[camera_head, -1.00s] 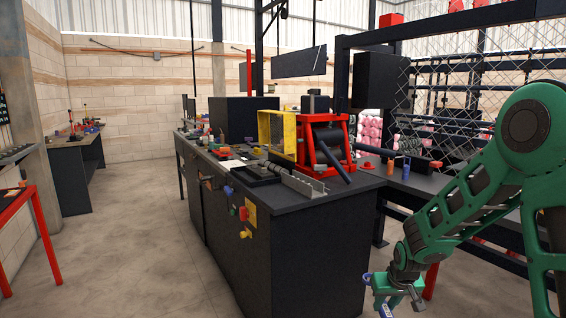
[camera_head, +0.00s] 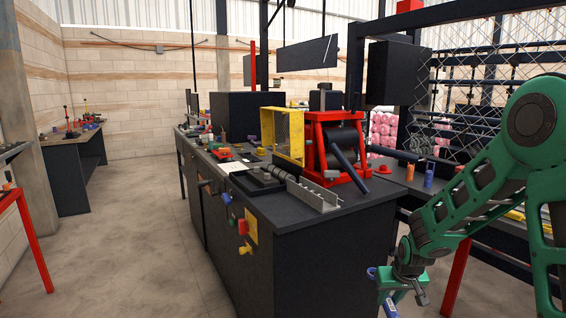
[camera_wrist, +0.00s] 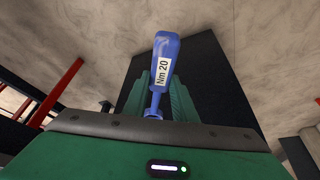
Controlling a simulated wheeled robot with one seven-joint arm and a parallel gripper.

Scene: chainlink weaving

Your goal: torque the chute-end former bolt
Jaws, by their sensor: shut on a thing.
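My gripper (camera_head: 389,296) hangs low at the bottom right of the head view, in the aisle beside the bench. It is shut on a blue-handled torque tool (camera_wrist: 164,62), labelled "Nm 20" in the wrist view. The tool's blue handle (camera_head: 390,310) just shows in the head view, partly cut off by the frame edge. The former machine (camera_head: 335,148), a red frame around dark rollers with a slanted dark chute (camera_head: 349,164), stands on the bench, well apart from my gripper. I cannot make out the chute-end bolt at this size.
The dark bench (camera_head: 316,225) has a near corner close to my arm. A mesh frame (camera_head: 470,85) stands behind at right. The floor at left (camera_head: 125,240) is clear.

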